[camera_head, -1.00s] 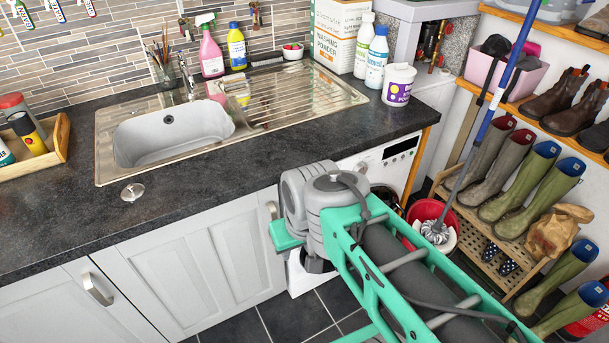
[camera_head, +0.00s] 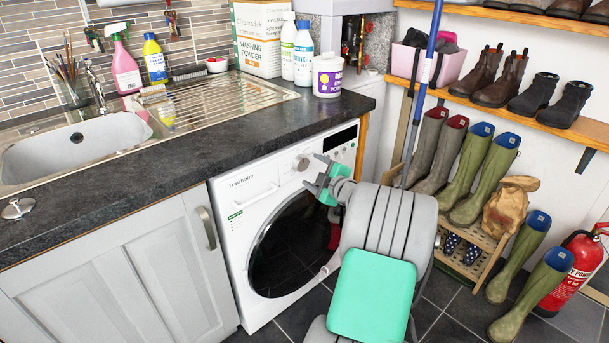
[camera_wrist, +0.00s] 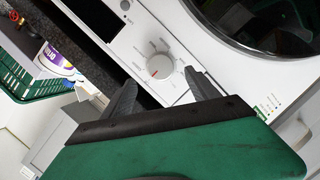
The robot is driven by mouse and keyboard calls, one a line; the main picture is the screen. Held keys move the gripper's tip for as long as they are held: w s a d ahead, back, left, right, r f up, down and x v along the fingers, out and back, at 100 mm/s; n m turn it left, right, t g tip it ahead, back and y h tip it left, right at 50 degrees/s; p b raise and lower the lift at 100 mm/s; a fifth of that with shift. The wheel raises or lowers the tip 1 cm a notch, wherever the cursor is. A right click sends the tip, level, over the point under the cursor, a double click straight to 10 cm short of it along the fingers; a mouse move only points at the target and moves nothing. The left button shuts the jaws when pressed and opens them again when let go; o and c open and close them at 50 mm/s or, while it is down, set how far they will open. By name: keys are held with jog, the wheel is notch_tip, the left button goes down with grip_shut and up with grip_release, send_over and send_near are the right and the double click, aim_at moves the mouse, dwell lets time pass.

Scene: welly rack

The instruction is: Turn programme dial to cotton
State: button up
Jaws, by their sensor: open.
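The white washing machine (camera_head: 238,188) stands under the worktop with its round dark door shut. My gripper (camera_head: 313,172) is just in front of the panel, close to the dial. In the wrist view my open gripper (camera_wrist: 160,77) has one finger to each side, below the dial, with nothing between them. I cannot tell whether a finger touches the panel.
The worktop (camera_head: 200,150) overhangs above the machine, with a purple-and-white tub (camera_head: 327,76) near its corner. A mop with a blue handle (camera_head: 425,75) and a rack of wellies (camera_head: 485,178) stand to the right. A fire extinguisher (camera_head: 577,272) is at far right.

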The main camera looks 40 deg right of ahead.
aim_at(303, 164)
jog(key=x, duration=0.6)
jog(key=shift+w, duration=0.2)
jog(key=shift+a, duration=0.1)
jog(key=shift+c, duration=0.4)
jog(key=c, duration=1.3)
jog(key=m+y, duration=0.1)
jog(key=m, duration=0.2)
jog(key=shift+g+b, duration=0.3)
jog(key=shift+b, duration=0.1)
jog(key=shift+d+r+m+y+p, duration=0.1)
jog(key=shift+m+y+p, duration=0.05)
jog(key=shift+m+y, duration=0.45)
jog(key=shift+d+m+y+p, duration=0.15)
jog(key=shift+m+y, duration=0.25)
jog(key=shift+m, duration=0.4)
